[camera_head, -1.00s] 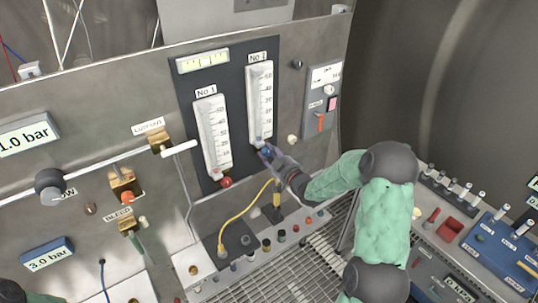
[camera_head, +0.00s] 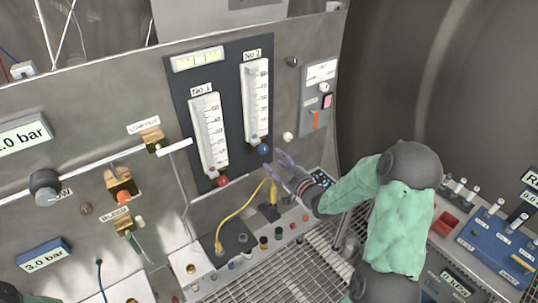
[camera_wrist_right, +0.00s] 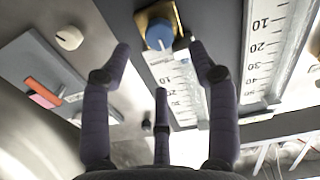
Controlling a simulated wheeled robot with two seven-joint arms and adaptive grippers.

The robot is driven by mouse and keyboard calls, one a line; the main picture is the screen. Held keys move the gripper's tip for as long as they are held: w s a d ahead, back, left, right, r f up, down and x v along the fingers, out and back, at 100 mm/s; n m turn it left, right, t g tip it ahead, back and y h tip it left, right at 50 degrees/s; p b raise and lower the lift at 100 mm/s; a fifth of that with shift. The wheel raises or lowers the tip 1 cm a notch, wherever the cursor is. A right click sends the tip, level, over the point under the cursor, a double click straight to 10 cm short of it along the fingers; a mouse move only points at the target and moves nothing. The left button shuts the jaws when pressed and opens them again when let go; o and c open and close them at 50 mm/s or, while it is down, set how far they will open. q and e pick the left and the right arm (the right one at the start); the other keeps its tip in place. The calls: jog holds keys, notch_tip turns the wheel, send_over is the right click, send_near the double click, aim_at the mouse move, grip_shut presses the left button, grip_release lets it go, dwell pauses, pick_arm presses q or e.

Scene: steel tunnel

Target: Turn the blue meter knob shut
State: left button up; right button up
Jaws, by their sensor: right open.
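The blue meter knob (camera_head: 264,149) sits at the foot of the No 2 meter (camera_head: 256,98) on a dark panel. It also shows in the right wrist view (camera_wrist_right: 159,36) at the top middle, in front of a brass-coloured plate. My right gripper (camera_head: 283,163) is to the lower right of the knob, open and empty, with a gap between its fingertips and the knob. In the right wrist view its spread fingers (camera_wrist_right: 160,60) point toward the knob without touching it. My left gripper is not in view.
The No 1 meter (camera_head: 209,134) with a red knob (camera_head: 223,181) stands to the left. A white knob (camera_head: 288,136) and a switch box (camera_head: 318,97) are to the right. A yellow cable (camera_head: 241,213) runs below, above a metal grating (camera_head: 290,275).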

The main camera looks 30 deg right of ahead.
jog(key=shift+s+d, duration=0.15)
jog(key=shift+s, duration=2.05)
jog(key=s+a+f+m+g+b, duration=0.1)
jog(key=a+f+g+b, duration=0.3)
jog(key=f, duration=0.6)
jog(key=s+a+f+m+g+y, duration=0.1)
jog(key=a+f+m+g, duration=0.1)
jog(key=a+f, duration=0.6)
jog(key=s+a+f+m+g+b, duration=0.1)
jog(key=s+a+f+g+b, duration=0.15)
jog(key=f, duration=0.95)
jog(key=s+a+f+m+g+y+b, duration=0.1)
jog(key=s+a+f+g+b, duration=0.4)
jog(key=s+a+f+g, duration=0.4)
jog(key=s+a+f, duration=0.6)
jog(key=s+f, duration=0.1)
jog(key=s, duration=0.2)
jog(key=shift+s+f+m, duration=0.35)
jog(key=shift+m, duration=0.05)
jog(key=shift+c, duration=0.3)
